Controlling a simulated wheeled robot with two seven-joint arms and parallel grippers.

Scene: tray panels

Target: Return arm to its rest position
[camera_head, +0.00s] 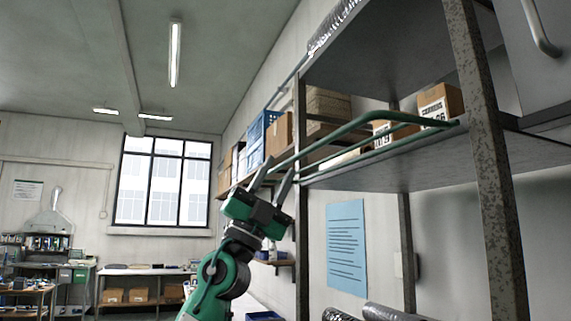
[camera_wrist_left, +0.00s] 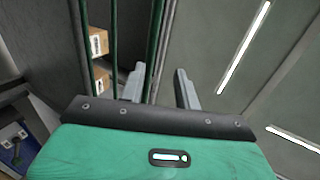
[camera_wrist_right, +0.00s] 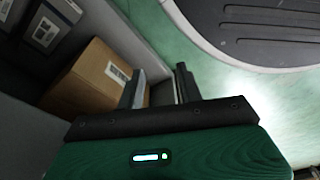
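My left gripper (camera_head: 275,173) is raised in front of the metal shelf, with its fingers spread and pointing up beside the end of a green rail (camera_head: 350,130). In the left wrist view its two fingers (camera_wrist_left: 160,85) are apart, and green rods (camera_wrist_left: 154,50) run past them; I cannot tell whether they touch. Nothing is seen held. My right gripper is out of the head view. In the right wrist view its fingers (camera_wrist_right: 160,85) are apart, near a cardboard box (camera_wrist_right: 95,80), with nothing clearly between them.
The metal shelf (camera_head: 400,172) with speckled posts (camera_head: 488,150) stands close on the right, with cartons (camera_head: 440,102) on it. A wall shelf with a blue crate (camera_head: 262,135) lies behind. A workbench (camera_head: 150,271) is at the back. Open air lies left of my left arm.

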